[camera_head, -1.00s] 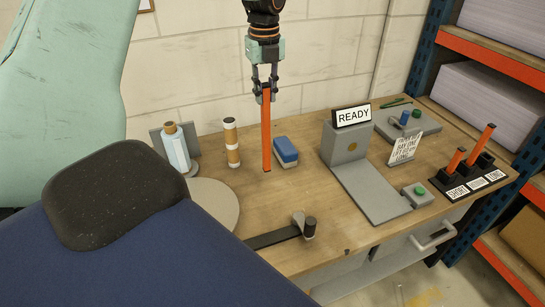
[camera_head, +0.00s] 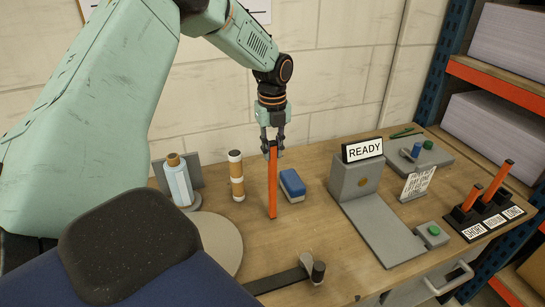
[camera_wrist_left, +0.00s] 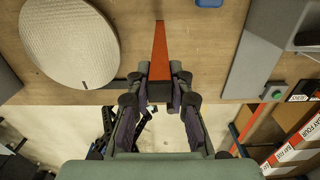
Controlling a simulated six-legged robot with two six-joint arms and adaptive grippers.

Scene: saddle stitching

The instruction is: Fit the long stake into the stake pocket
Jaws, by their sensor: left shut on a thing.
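My left gripper (camera_head: 271,148) is shut on the long orange stake (camera_head: 273,185) near its top end. The stake hangs almost upright over the bench, left of a blue block; I cannot tell whether its lower end touches the wood. In the left wrist view the stake (camera_wrist_left: 160,48) runs away from between the fingers (camera_wrist_left: 160,85). A black rack (camera_head: 485,215) at the right has SHORT and LONG labels and holds two orange stakes (camera_head: 498,180). I cannot tell for sure which part is the stake pocket. My right gripper is not in view.
A grey stand with a READY sign (camera_head: 362,150), a blue block (camera_head: 292,185), a banded cylinder (camera_head: 236,175) and a clear bottle (camera_head: 179,182) stand on the bench. A black strip with a dark knob (camera_head: 318,272) lies at the front. Bare wood (camera_head: 300,230) lies between.

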